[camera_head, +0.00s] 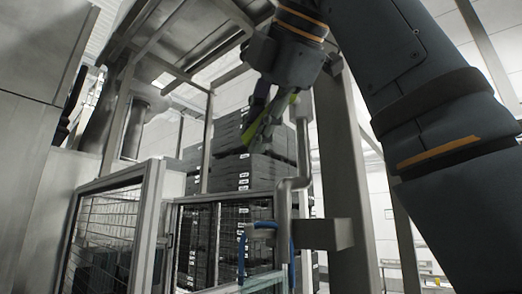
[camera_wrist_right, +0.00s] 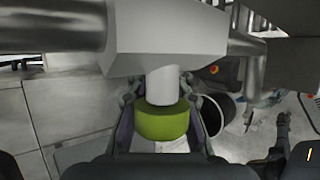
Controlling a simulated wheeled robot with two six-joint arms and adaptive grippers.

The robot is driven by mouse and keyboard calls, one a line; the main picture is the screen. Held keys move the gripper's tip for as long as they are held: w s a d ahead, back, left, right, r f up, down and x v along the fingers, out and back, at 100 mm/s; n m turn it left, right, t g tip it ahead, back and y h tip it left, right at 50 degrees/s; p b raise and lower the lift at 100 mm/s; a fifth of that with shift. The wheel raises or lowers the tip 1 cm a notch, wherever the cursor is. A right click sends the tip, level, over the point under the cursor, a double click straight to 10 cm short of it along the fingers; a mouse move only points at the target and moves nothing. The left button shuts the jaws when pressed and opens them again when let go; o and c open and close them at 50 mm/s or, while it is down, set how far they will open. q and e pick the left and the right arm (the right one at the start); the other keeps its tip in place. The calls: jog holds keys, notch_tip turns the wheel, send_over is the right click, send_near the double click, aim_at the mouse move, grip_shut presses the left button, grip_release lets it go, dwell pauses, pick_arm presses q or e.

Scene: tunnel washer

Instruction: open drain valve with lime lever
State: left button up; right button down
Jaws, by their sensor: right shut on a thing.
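The lime lever (camera_head: 268,118) shows as a narrow bright green piece between the fingers of my right gripper (camera_head: 262,128) in the head view. In the right wrist view its thick green end (camera_wrist_right: 165,123) sits between the two fingers, below a short white stem (camera_wrist_right: 163,85) that comes from a pale grey block (camera_wrist_right: 165,42). My right gripper is shut on the lever. The fingers and wrist hide much of the lever and the valve in the head view.
A metal-framed mesh enclosure (camera_head: 152,225) stands at lower left, with stacked dark crates (camera_head: 240,175) behind it. A steel post (camera_head: 343,170) rises close beside my right gripper. A bent grey pipe (camera_head: 283,205) and blue hose (camera_head: 242,255) are below it.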

dwell(0.3)
jog(key=c, duration=1.2)
grip_release()
jog(key=shift+s, duration=0.15)
